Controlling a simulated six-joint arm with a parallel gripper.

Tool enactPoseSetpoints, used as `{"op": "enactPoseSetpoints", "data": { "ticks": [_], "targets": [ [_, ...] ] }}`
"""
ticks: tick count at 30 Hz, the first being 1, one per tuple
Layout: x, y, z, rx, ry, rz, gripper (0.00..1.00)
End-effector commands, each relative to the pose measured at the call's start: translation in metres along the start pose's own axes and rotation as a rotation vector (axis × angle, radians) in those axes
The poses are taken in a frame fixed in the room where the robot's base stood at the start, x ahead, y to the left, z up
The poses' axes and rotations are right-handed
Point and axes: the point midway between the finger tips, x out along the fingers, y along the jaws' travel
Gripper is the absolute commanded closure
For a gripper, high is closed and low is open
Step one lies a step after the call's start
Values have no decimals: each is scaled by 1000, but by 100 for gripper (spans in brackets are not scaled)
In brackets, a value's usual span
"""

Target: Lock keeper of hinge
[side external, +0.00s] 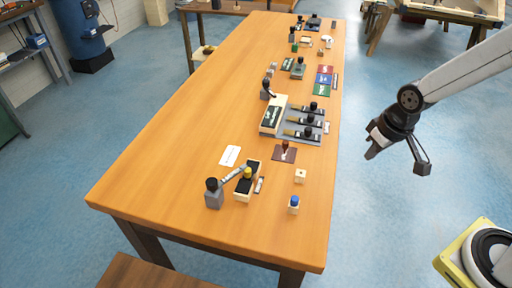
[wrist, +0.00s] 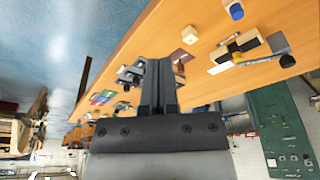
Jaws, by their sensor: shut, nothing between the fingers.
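My gripper (side external: 372,152) hangs off the right side of the table, apart from everything on it. In the wrist view its fingers (wrist: 160,75) are together and empty. I cannot tell for sure which thing is the hinge or its keeper. A grey post with a black knob (side external: 213,194) has a pale arm (side external: 232,175) reaching to a dark-topped block (side external: 242,189) with a yellow knob. Farther back, a grey base with several black-knobbed levers (side external: 309,121) adjoins a pale box (side external: 270,117); a black-knobbed post (side external: 267,90) stands behind it.
On the wooden table (side external: 170,165) are a brown mat with a stamp (side external: 283,151), a small pale cube (side external: 300,176), a blue-capped block (side external: 294,205) and a white card (side external: 230,156). Coloured cards (side external: 323,82) lie farther back. The table's left half is mostly clear.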

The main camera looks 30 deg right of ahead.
Motion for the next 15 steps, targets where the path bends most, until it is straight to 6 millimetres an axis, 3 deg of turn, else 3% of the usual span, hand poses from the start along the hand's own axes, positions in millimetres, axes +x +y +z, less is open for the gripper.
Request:
{"op": "enactPoseSetpoints", "data": {
  "ticks": [8,15],
  "targets": [
    [15,-36,-72,-62,17,-15,100],
    [33,-83,-133,-118,39,-31,100]
  ]
}}
